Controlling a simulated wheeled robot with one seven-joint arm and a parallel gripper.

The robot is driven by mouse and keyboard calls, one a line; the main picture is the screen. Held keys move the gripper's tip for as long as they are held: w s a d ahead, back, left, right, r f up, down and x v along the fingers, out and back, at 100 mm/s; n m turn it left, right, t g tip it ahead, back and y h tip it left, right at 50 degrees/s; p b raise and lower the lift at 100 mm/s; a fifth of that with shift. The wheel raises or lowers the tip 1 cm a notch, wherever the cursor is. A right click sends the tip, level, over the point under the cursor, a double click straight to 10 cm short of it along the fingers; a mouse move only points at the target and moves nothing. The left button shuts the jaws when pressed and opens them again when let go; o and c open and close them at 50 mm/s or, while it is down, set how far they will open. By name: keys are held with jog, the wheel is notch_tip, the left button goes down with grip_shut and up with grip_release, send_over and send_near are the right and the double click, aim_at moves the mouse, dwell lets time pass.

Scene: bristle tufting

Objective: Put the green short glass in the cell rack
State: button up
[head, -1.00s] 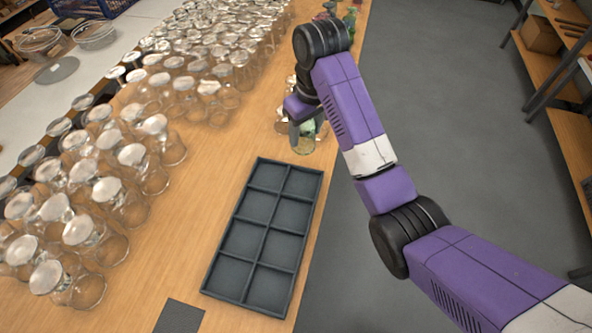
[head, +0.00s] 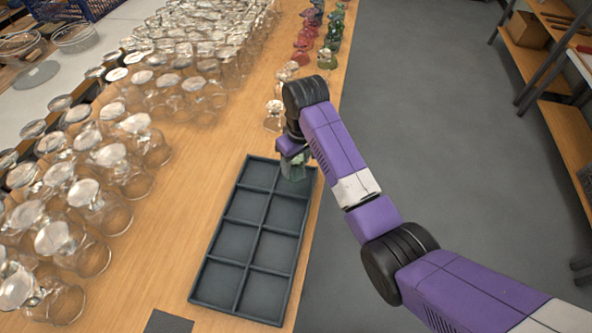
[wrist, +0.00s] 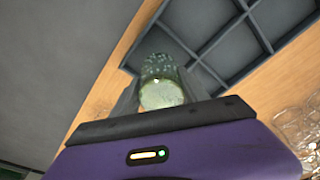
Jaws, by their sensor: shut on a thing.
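The green short glass (wrist: 162,84) is in my gripper (wrist: 160,92), held between the two fingers in the wrist view. In the head view the green glass (head: 294,172) is partly hidden by my gripper (head: 293,158). It is over the far right cell of the dark grey cell rack (head: 228,231). The rack also shows in the wrist view (wrist: 200,50), just beyond the glass. All the rack's other cells look empty. I cannot tell how far the glass is above the cell floor.
Many clear upside-down glasses (head: 90,205) crowd the table left of the rack. Coloured glasses (head: 327,35) stand in rows at the far end, with a clear one (head: 274,114) nearer. A dark square (head: 168,322) lies near the front. The table's right edge runs close to the rack.

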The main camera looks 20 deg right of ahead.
jog(key=shift+f, duration=2.15)
jog(key=o, duration=1.5)
jog(key=shift+f, duration=0.1)
jog(key=shift+c, duration=0.2)
jog(key=r, duration=0.4)
jog(key=s+r, duration=0.1)
jog(key=r, duration=0.7)
jog(key=shift+s+d+r, duration=0.1)
jog(key=shift+s+d, duration=0.1)
jog(key=shift+s, duration=0.05)
